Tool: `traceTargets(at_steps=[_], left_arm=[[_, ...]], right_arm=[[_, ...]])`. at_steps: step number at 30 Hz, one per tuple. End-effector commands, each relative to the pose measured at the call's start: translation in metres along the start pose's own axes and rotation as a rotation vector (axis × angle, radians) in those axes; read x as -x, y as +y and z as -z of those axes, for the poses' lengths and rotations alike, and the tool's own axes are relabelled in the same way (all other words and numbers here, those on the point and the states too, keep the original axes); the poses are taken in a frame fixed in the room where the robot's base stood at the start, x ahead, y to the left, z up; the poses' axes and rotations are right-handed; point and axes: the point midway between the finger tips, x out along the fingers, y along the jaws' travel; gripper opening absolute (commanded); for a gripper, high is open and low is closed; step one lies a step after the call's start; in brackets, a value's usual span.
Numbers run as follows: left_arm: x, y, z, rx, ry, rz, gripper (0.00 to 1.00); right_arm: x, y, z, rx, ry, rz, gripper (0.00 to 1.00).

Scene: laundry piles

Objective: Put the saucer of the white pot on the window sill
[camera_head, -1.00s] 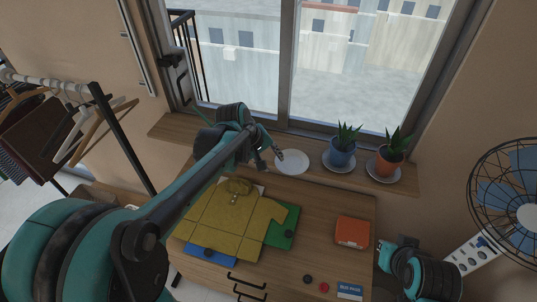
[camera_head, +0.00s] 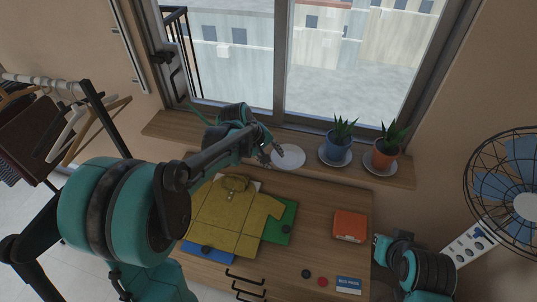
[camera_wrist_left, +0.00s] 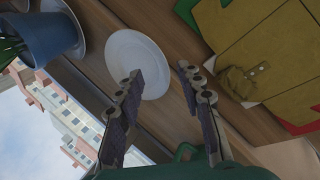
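A white saucer (camera_head: 289,156) with no pot on it is at the window sill (camera_head: 196,133), left of the blue pot, near the sill's front edge. No white pot is in view. My left gripper (camera_head: 268,157) is at the saucer's left side. In the left wrist view the saucer (camera_wrist_left: 128,58) shows beyond the open fingers (camera_wrist_left: 158,82). One fingertip overlaps the saucer and the other is outside its rim. I cannot tell whether they touch it. My right gripper (camera_head: 381,246) is at the lower right, by the table's right side; its fingers are unclear.
A blue pot (camera_head: 339,142) and an orange pot (camera_head: 385,154), each on a saucer, stand on the sill's right part. The table below holds a yellow shirt (camera_head: 232,218), an orange box (camera_head: 350,225) and small discs. A fan (camera_head: 520,195) is at right, a clothes rack at left.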

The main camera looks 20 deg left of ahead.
Motion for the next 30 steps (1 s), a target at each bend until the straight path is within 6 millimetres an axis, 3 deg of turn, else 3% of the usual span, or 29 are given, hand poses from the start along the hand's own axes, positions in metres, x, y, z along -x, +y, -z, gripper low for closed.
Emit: traceTargets(at_steps=[7,19,23,30], left_arm=[[-0.031,0.0,0.0,-0.002,-0.001,0.0,0.37],[-0.037,0.0,0.0,0.0,0.0,0.0,0.37],[-0.036,0.0,0.0,0.0,0.0,0.0,0.03],[-0.037,0.0,0.0,-0.001,-0.001,0.001,0.0]], right_arm=[[-0.007,0.0,-0.005,0.0,0.0,0.0,0.0],[-0.008,0.0,-0.005,0.0,0.0,0.0,0.0],[-0.008,0.0,-0.005,0.0,0.0,0.0,0.0],[-0.008,0.0,-0.005,0.0,0.0,0.0,0.0]])
